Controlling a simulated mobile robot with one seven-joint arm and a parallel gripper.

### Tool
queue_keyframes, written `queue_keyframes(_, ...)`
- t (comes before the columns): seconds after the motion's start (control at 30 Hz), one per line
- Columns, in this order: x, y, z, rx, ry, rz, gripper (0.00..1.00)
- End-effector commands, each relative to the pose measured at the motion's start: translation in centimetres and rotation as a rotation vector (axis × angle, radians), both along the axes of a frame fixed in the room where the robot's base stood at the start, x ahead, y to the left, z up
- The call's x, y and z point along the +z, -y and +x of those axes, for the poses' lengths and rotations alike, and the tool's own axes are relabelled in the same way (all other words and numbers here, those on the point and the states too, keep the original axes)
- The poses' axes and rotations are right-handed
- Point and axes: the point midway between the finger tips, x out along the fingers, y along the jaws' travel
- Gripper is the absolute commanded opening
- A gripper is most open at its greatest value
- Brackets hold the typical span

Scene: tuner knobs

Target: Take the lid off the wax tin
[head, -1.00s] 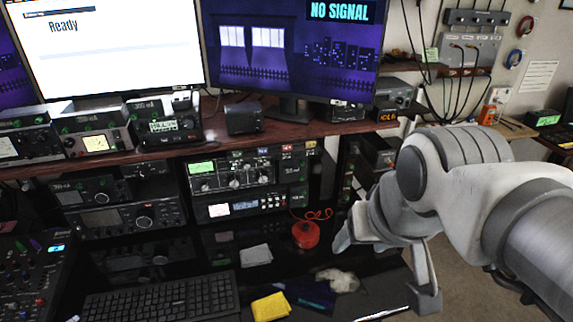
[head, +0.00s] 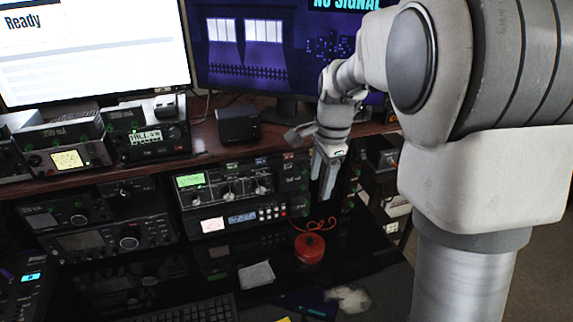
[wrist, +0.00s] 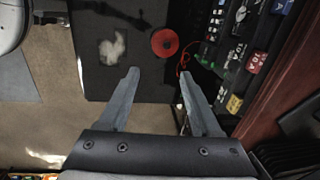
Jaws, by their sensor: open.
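The wax tin seems to be the round red thing (head: 310,247) on the black desk, below the stacked radios. It also shows from above as a red disc with a darker middle in the wrist view (wrist: 164,42). I cannot make out a seam between lid and body. My gripper (head: 322,188) points down in front of the radios, above the tin and apart from it. In the wrist view, my open, empty gripper (wrist: 158,73) has the tin beyond its fingertips.
A thin red cord (head: 322,225) curls behind the tin. A grey cloth (head: 257,275) and a pale crumpled thing (head: 348,299) lie nearby. The radio with knobs (head: 228,190) and the wooden shelf (head: 205,142) stand close behind my gripper.

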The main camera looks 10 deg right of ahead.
Motion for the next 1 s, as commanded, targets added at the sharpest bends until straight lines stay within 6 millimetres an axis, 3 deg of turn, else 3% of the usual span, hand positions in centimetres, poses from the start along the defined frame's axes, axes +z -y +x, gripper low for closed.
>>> queue_keyframes(0.03, -1.6, 0.0, 1.1, -0.059, -0.026, -0.002, 0.65)
queue_keyframes(0.2, -5.4, 0.0, 3.9, -0.249, -0.082, -0.01, 0.65)
queue_keyframes(0.4, -8.4, -0.1, 5.7, -0.387, -0.118, -0.023, 0.65)
queue_keyframes(0.67, -11.4, 0.0, 6.1, -0.431, -0.131, -0.03, 0.65)
queue_keyframes(1.0, -18.7, 0.0, 6.0, -0.428, -0.13, -0.029, 0.65)
